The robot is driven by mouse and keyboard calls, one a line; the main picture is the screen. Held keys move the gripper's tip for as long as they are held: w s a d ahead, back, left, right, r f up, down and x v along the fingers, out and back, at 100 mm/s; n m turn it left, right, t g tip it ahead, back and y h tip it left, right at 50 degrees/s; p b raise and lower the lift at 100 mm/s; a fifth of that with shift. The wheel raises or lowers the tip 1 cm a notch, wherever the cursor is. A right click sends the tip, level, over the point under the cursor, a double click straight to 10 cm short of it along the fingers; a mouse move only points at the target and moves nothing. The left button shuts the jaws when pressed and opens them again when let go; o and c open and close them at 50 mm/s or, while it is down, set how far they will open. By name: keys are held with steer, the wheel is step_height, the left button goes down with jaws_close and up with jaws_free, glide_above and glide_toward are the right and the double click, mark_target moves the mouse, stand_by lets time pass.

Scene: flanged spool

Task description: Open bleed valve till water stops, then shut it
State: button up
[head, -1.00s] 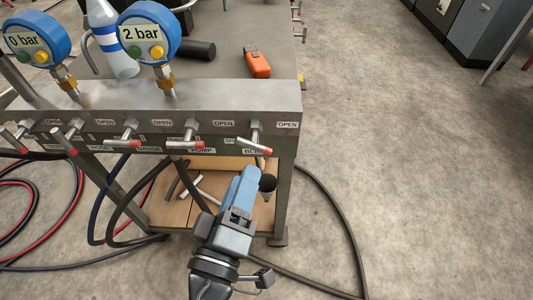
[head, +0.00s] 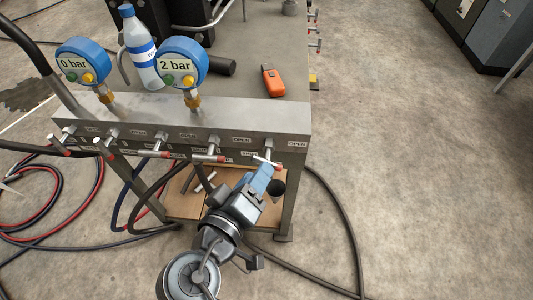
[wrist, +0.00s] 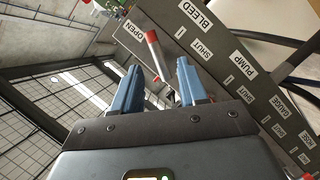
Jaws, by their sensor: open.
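The bleed valve handle (head: 264,161) is a grey bar with a red tip at the right end of the metal manifold (head: 225,118). In the wrist view the handle (wrist: 154,50) shows between and beyond my two blue fingers, near the BLEED label (wrist: 195,16) and the OPEN and SHUT labels. My gripper (head: 265,174) is open just below and in front of the valve. I cannot tell whether a finger touches the handle. A dark cup (head: 278,188) is below the valve, partly behind my gripper. No water can be made out.
Several similar red-tipped handles line the manifold to the left. Two blue gauges read 0 bar (head: 83,63) and 2 bar (head: 181,64). A bottle (head: 140,50) and orange device (head: 272,80) are on the bench. Hoses lie on the floor; floor to the right is mostly clear.

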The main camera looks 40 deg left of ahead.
mark_target(267, 159)
steer(key=x, duration=0.6)
steer(key=shift+s, duration=0.1)
jaws_close()
